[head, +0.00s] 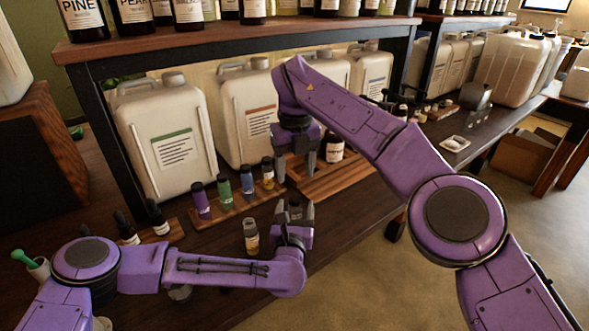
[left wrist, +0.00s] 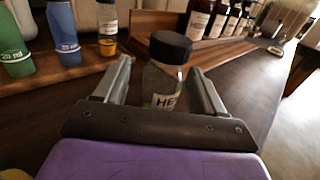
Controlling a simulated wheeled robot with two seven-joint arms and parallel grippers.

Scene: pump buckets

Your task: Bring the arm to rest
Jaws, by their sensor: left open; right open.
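My left gripper (head: 294,212) is the lower one in the head view, low over the dark bench. It is open, and its two fingers also show in the left wrist view (left wrist: 160,88). A small clear bottle with a black cap (left wrist: 170,48) stands upright between or just beyond those fingers. Its label is partly hidden by the gripper, and I cannot tell whether a finger touches it. My right gripper (head: 296,165) is open and points down near the wooden tray (head: 345,178). My right arm reaches across from the lower right.
A wooden rack with purple (head: 201,200), green and blue vials stands behind my left gripper. Another small bottle (head: 251,237) stands left of it. Large white jugs (head: 165,135) line the back under a shelf (head: 240,38) of bottles. Free floor (head: 400,285) lies past the bench edge.

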